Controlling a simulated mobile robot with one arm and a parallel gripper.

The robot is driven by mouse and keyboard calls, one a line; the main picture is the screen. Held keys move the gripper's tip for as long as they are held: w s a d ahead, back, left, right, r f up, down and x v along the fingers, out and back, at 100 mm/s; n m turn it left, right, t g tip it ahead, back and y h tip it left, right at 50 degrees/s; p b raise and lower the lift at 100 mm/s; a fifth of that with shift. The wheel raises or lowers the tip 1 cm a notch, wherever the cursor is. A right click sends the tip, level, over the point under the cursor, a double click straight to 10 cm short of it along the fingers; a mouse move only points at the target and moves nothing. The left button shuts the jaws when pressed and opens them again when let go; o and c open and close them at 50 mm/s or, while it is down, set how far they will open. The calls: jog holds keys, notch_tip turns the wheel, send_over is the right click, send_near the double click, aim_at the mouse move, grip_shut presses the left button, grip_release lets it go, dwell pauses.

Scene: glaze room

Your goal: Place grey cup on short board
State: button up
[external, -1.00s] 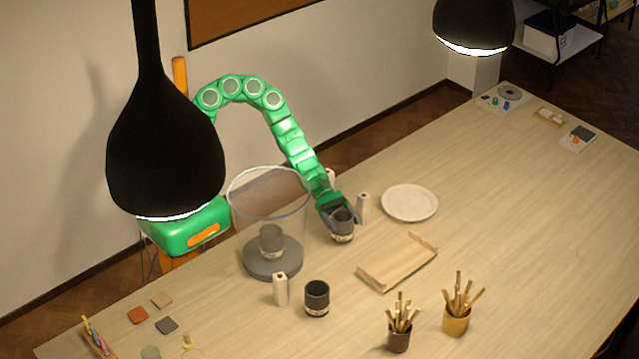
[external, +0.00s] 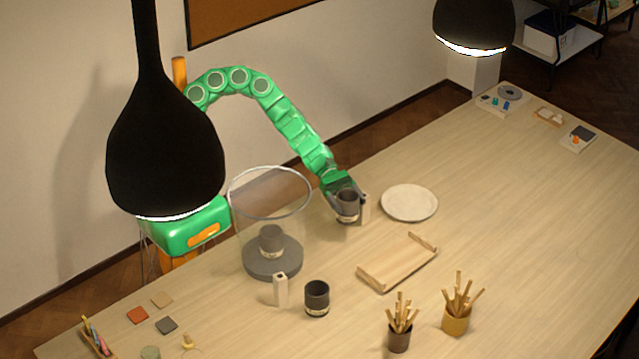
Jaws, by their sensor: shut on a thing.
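My gripper (external: 343,193) is shut on a dark grey cup with a pale band (external: 348,207). The cup is upright and appears raised a little off the table, close beside a white block and partly in front of it. The light wooden board (external: 398,265), with raised lips at its ends, lies empty to the lower right of the cup, apart from it. A second dark grey cup (external: 317,299) stands on the table in front. A third grey cup (external: 271,241) stands on a grey disc inside a clear cylinder.
The clear cylinder (external: 269,205) stands tall left of my gripper. White blocks stand near the held cup (external: 365,210) and by the front cup (external: 281,290). A white plate (external: 409,202) lies behind the board. Pots of sticks (external: 456,319) (external: 399,340) stand in front. The table's right side is mostly clear.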

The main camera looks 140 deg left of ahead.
jog(key=w+r, duration=0.4)
jog(key=w, duration=0.2)
send_over(397, 262)
jog(key=shift+f, duration=4.75)
jog(key=shift+a+f+n+y, duration=0.1)
jog(key=shift+f+n+y, duration=0.25)
jog(key=shift+f, duration=1.15)
jog(key=o, duration=1)
jog(key=shift+f, duration=0.1)
jog(key=shift+o, duration=0.2)
